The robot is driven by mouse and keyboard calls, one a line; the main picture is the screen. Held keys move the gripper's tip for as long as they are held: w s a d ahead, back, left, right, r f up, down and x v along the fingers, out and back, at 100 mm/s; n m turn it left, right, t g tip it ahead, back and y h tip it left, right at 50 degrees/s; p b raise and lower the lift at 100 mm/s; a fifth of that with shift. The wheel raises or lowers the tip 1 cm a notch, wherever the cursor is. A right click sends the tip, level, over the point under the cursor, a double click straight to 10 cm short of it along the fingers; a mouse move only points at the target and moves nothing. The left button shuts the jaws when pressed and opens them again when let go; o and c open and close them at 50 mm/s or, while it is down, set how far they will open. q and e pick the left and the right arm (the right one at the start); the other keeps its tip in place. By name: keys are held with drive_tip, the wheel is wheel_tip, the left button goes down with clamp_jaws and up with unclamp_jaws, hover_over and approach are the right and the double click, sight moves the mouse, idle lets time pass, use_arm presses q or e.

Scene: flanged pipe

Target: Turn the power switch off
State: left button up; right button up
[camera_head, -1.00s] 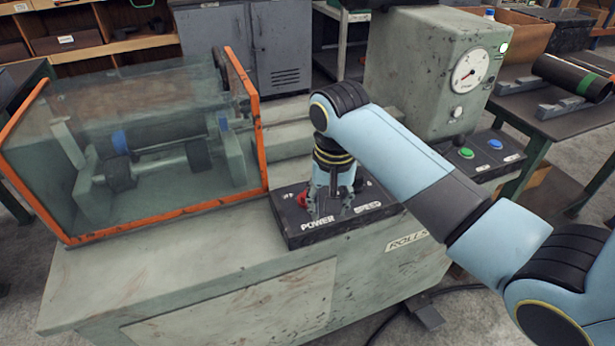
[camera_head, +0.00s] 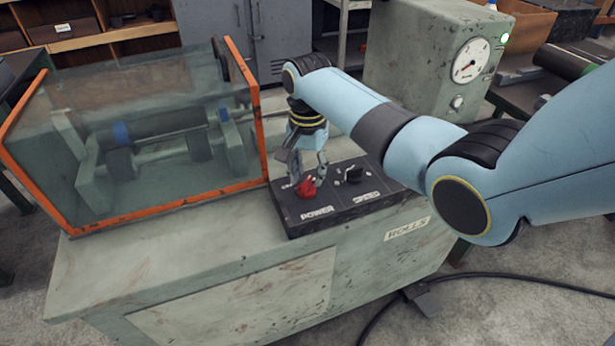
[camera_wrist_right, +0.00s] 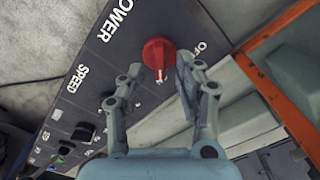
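The power switch is a red rotary knob (camera_head: 306,188) above the word POWER on the black control panel (camera_head: 350,212). In the right wrist view the red knob (camera_wrist_right: 159,52) has a pale pointer aimed toward my gripper, and an OFF label (camera_wrist_right: 200,49) sits to its right. My right gripper (camera_head: 309,170) is tilted over the knob from behind. In the right wrist view its fingers (camera_wrist_right: 159,75) are spread, with the knob between and just beyond the tips; contact is unclear. My left gripper is not in view.
A black speed knob (camera_head: 353,175) stands beside the power knob. A clear guard with an orange frame (camera_head: 160,208) stands left of the panel. A gauge box (camera_head: 430,65) with a lit green lamp (camera_head: 505,38) stands behind my right arm.

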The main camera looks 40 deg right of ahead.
drive_tip(key=shift+f, duration=0.7)
clamp_jaws()
